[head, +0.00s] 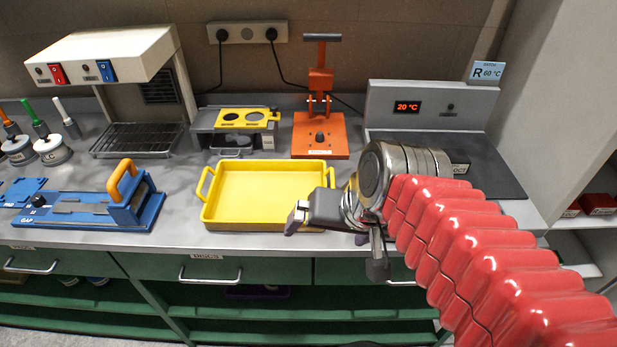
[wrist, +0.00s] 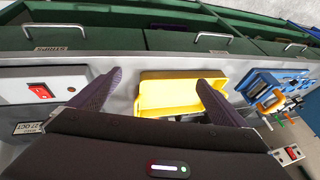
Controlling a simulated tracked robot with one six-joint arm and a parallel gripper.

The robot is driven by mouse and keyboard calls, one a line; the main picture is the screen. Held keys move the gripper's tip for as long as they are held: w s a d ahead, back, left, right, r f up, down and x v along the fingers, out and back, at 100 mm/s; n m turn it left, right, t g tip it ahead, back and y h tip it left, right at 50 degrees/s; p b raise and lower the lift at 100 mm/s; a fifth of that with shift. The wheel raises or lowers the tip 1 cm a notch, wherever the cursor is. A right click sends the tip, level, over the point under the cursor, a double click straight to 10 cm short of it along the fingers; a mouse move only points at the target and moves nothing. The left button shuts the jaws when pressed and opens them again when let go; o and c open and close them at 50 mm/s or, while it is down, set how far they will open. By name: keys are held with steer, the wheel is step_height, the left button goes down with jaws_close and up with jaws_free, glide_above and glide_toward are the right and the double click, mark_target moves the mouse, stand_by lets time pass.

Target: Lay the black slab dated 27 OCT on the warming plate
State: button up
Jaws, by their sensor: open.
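A small pale label reading OCT (head: 459,169) shows beside my wrist in the head view. In the wrist view a label reading 27 OCT (wrist: 28,128) shows at the lower left. The body of the slab it belongs to is mostly hidden by my arm and gripper housing. The warming plate (head: 500,175) is a flat dark surface at the right, below a grey panel showing 20 °C. I cannot tell where slab and plate meet. My gripper (head: 335,245) is open and empty at the counter's front edge, by the yellow tray's right end; its fingers also show in the wrist view (wrist: 155,92).
The yellow tray (head: 208,213) lies empty at mid-counter. Behind it stand an orange press (head: 320,140) and a grey fixture with a yellow plate (head: 245,119). A blue clamp jig (head: 90,210) is at left. A white box with a red switch (wrist: 42,85) stands near the front edge.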

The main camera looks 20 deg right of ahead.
steer(key=n, duration=0.1)
steer(key=s+r+n+h, duration=0.1)
steer(key=n, duration=0.1)
steer(key=shift+s+d+r+n, duration=0.15)
steer(key=shift+s+d+n, duration=0.1)
steer(key=shift+s+n, duration=0.15)
steer(key=shift+c, duration=0.6)
